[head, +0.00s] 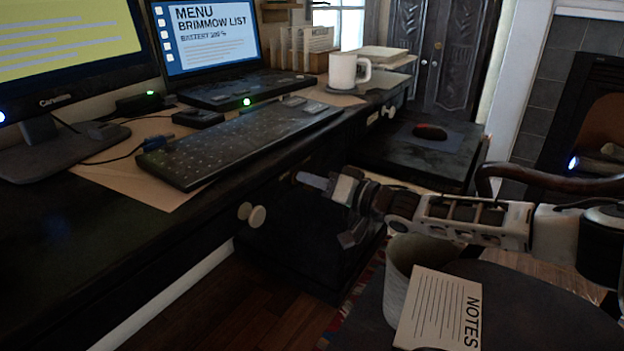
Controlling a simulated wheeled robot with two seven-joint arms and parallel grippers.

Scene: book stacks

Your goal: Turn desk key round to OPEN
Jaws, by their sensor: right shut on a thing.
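The dark desk (110,235) runs from the lower left toward the back. My right arm comes in from the right, and my right gripper (322,184) is at the desk's front face, below the front edge of the top. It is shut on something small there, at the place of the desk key. The key itself is hidden by the fingers, and I cannot tell which way it is turned. No OPEN mark can be read. My left gripper is not in view.
A keyboard (245,140), laptop (212,45) and white mug (346,71) stand on the desk. A dark seat (520,305) with a notes pad (440,312) is below my right arm.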

